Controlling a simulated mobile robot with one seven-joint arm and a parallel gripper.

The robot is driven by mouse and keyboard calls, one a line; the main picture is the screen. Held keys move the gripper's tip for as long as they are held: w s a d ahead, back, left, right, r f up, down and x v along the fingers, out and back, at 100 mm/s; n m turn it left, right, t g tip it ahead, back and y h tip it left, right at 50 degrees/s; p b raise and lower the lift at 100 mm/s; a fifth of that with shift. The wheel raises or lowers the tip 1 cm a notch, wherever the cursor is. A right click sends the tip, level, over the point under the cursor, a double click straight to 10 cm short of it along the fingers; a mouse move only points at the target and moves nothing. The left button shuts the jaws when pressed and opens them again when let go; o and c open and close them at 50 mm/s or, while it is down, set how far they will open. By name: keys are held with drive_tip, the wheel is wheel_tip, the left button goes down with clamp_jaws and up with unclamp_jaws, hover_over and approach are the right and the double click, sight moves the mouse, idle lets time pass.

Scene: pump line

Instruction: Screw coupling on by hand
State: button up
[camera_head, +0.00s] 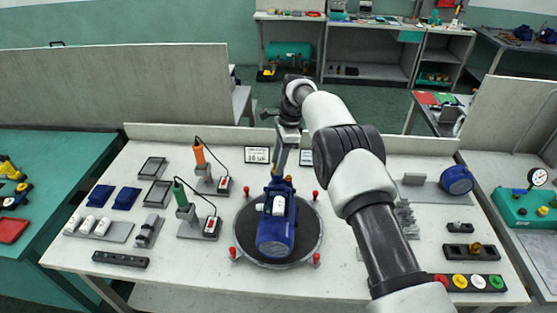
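A blue motor unit (275,240) with a white block on top sits on a dark round plate (310,245) in the middle of the white bench. My arm reaches in from the lower right, and my gripper (281,178) points down at the unit's far end. Brass-coloured parts (289,180) show beside the fingers. The fingers are small and overlap the unit, so I cannot tell whether they touch it or hold anything. I cannot clearly make out the coupling; the gripper may be hiding it.
Red knobs (317,258) stand around the round plate. Green-handled (180,194) and orange-handled (199,153) tools stand on holders to the left. Trays (157,193) and small parts lie further left. A blue motor (456,180) and a button strip (478,283) are on the right.

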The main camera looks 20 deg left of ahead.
drive_tip(key=shift+n, duration=0.8)
drive_tip(key=shift+w+a+f+n, duration=0.1)
drive_tip(key=shift+n, duration=0.2)
drive_tip(key=shift+n+g, duration=0.3)
drive_tip(key=shift+c, duration=0.4)
clamp_jaws()
drive_tip(key=shift+f+b, duration=0.35)
drive_tip(key=shift+b, duration=1.85)
